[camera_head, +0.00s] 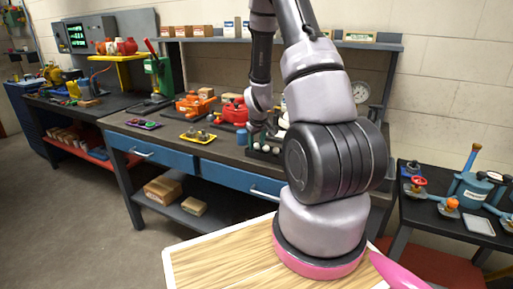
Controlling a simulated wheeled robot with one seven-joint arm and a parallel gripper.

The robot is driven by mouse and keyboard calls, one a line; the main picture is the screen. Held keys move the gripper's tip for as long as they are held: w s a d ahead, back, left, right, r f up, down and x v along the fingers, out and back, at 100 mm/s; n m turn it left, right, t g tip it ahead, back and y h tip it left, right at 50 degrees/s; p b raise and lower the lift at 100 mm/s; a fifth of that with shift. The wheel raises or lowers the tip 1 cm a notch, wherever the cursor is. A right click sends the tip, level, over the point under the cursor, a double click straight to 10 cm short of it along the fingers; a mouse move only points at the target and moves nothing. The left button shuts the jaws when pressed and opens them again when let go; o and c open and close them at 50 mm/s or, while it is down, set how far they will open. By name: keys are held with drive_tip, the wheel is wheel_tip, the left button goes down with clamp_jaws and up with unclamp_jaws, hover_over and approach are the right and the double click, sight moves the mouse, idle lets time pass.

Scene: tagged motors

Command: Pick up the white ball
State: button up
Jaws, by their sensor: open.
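Small white balls (266,148) sit in a dark tray on the workbench, just left of my big arm joint. They are tiny in this view, and I cannot tell which one the task means. My gripper (261,130) is open and points down, just above or behind the tray. Its fingertips are small and dark against the bench, and I cannot tell whether they touch anything. My arm hides the bench to the right of the tray.
A yellow tray (198,136) and a purple tray (145,124) with small parts lie left on the bench. Red (236,112) and orange (195,104) machines stand behind. A black side table (450,217) with tools stands right.

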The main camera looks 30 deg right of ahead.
drive_tip(key=shift+w+f, duration=0.1)
drive_tip(key=shift+f, duration=0.15)
clamp_jaws()
